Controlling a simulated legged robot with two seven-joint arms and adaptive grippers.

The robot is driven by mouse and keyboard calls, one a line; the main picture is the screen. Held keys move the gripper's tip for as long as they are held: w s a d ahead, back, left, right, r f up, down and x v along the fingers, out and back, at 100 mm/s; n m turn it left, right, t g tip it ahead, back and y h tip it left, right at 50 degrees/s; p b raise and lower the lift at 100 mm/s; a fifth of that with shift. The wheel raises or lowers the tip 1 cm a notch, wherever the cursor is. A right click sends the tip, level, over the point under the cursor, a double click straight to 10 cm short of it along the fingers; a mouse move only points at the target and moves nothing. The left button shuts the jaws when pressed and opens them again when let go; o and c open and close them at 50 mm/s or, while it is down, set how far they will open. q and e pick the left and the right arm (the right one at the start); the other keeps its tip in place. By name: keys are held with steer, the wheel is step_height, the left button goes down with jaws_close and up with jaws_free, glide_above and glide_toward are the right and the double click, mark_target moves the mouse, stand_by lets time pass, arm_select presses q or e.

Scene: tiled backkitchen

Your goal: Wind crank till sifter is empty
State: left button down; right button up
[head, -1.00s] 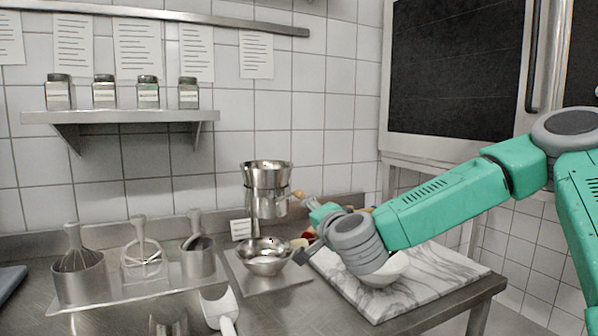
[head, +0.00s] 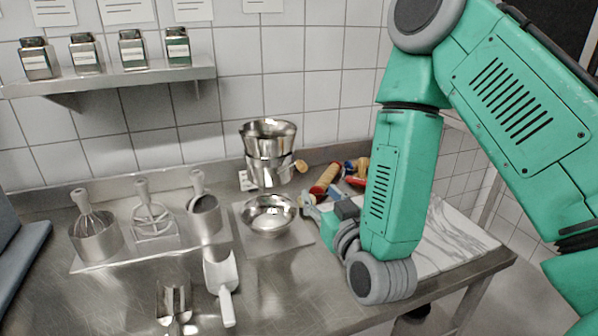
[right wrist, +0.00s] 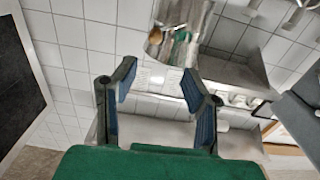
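The metal sifter (head: 268,150) stands upright against the tiled wall. Its crank with a wooden knob (head: 301,166) sticks out to the right. A shiny steel bowl (head: 268,214) is below and in front of it, on a flat metal plate (head: 247,244); I cannot tell what the bowl or sifter holds. My right gripper (head: 309,203) is just right of the bowl, low and apart from the knob. In the right wrist view my right gripper (right wrist: 160,82) is open, with nothing between its fingers. My left gripper is not in view.
A utensil rack (head: 150,255) stands left of the bowl, with a white scoop (head: 222,285) in front. Coloured items (head: 340,180) lie behind my right arm. A marble board (head: 450,240) is at the right. A shelf with jars (head: 130,50) hangs at the upper left.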

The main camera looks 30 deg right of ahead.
mark_target(304, 170)
steer(key=b+x, duration=0.5)
steer(key=x, duration=0.1)
steer(key=shift+d+r, duration=0.1)
steer(key=shift+d, duration=0.05)
steer(key=x, duration=0.6)
steer(key=shift+d+p, duration=0.15)
steer(key=shift+p, duration=0.25)
steer(key=shift+w+d+f, duration=0.25)
steer(key=shift+w+d, duration=0.2)
steer(key=shift+d, duration=0.1)
steer(key=shift+a, duration=0.25)
steer(key=shift+a+r, duration=0.15)
steer(key=shift+a, duration=0.15)
jaws_close()
steer(key=shift+d, duration=0.1)
